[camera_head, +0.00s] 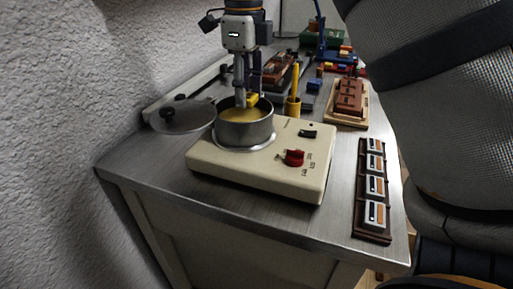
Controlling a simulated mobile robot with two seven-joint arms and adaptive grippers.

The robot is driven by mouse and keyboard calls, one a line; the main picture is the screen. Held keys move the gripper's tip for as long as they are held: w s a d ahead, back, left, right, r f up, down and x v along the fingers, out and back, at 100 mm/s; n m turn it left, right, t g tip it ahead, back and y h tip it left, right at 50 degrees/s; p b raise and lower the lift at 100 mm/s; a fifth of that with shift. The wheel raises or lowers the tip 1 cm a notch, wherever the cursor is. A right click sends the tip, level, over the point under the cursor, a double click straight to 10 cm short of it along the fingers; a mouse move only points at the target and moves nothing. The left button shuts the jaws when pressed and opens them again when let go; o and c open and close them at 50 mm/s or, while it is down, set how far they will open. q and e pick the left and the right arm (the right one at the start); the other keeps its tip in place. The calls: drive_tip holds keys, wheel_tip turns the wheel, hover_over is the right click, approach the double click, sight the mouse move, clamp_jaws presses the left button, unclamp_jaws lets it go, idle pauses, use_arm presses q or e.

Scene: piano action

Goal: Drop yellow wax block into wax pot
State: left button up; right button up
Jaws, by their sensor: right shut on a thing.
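The wax pot (245,134) is a round metal pot on a beige heater base (225,164). Yellow wax (234,115) shows inside it. My right gripper (247,97) points down over the pot from above. It is shut on the yellow wax block (253,99), which is small and partly hidden by the fingers. The block is at the far side of the pot opening, at about rim height. I cannot tell whether it touches the wax or the rim. My left gripper is not in view.
A round lid (184,118) with a dark knob lies left of the pot, by the wall. A red knob (293,158) stands on the heater base. A dark rack (373,190) lies at the right. The front left counter is clear.

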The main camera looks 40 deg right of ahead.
drive_tip(key=o, duration=0.9)
wheel_tip(320, 180, up, 12)
